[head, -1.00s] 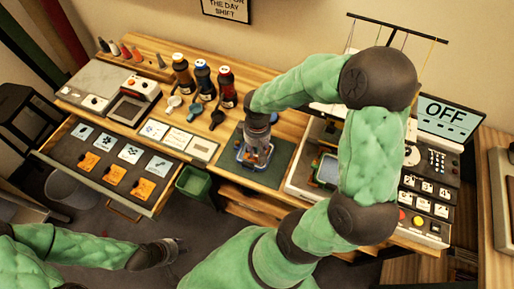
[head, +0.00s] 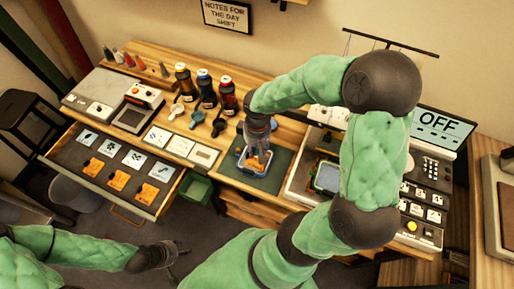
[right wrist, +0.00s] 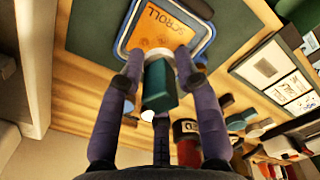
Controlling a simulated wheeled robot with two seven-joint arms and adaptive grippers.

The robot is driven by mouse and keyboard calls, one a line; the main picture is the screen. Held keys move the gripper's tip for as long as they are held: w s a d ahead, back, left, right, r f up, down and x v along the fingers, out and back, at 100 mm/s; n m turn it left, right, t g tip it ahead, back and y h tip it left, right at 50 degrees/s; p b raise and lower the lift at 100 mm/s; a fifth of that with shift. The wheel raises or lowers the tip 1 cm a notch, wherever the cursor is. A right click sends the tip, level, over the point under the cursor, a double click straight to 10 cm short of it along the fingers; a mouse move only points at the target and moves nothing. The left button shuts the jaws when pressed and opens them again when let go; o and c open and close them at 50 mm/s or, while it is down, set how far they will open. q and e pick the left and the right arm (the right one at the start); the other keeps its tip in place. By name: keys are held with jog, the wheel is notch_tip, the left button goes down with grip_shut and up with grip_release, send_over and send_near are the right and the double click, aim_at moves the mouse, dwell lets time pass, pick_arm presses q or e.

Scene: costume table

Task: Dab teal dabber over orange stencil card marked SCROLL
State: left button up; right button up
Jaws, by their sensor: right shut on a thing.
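The orange stencil card marked SCROLL (right wrist: 157,28) lies in a blue-rimmed tray (right wrist: 207,43), with a few darker marks near the dabber. In the head view, the card (head: 264,159) shows partly inside the tray (head: 241,166) on a dark green mat (head: 284,160). My right gripper (head: 257,143) is above the tray. In the right wrist view, my right gripper (right wrist: 159,72) is shut on the teal dabber (right wrist: 159,88), whose pale end points at the card. I cannot tell whether it touches the card. My left gripper (head: 167,253) hangs away from the table; its fingers are unclear.
An open drawer (head: 110,168) at left holds several white and orange cards. Dark bottles (head: 205,88) and scoops stand behind the mat. A green bin (head: 195,188) is below the table edge. A console with an OFF screen (head: 440,121) is at right.

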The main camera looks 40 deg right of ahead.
jog(key=shift+s+d+f+b, duration=0.2)
jog(key=shift+f+b, duration=0.55)
jog(key=shift+f, duration=0.25)
jog(key=shift+s+d+f+b, duration=0.1)
jog(key=shift+d+f+b, duration=0.15)
jog(key=shift+f+b, duration=0.65)
jog(key=shift+s+d+f+b, duration=0.1)
jog(key=shift+d+f+b, duration=0.1)
jog(key=shift+f+b, duration=0.65)
jog(key=shift+f+p, duration=0.2)
jog(key=shift+p, duration=0.1)
jog(key=shift+s+a+f, duration=0.1)
jog(key=shift+s+f, duration=0.05)
jog(key=shift+f, duration=0.2)
jog(key=shift+r, duration=0.5)
jog(key=shift+r+p, duration=2.75)
jog(key=shift+r, duration=0.4)
jog(key=shift+f, duration=0.1)
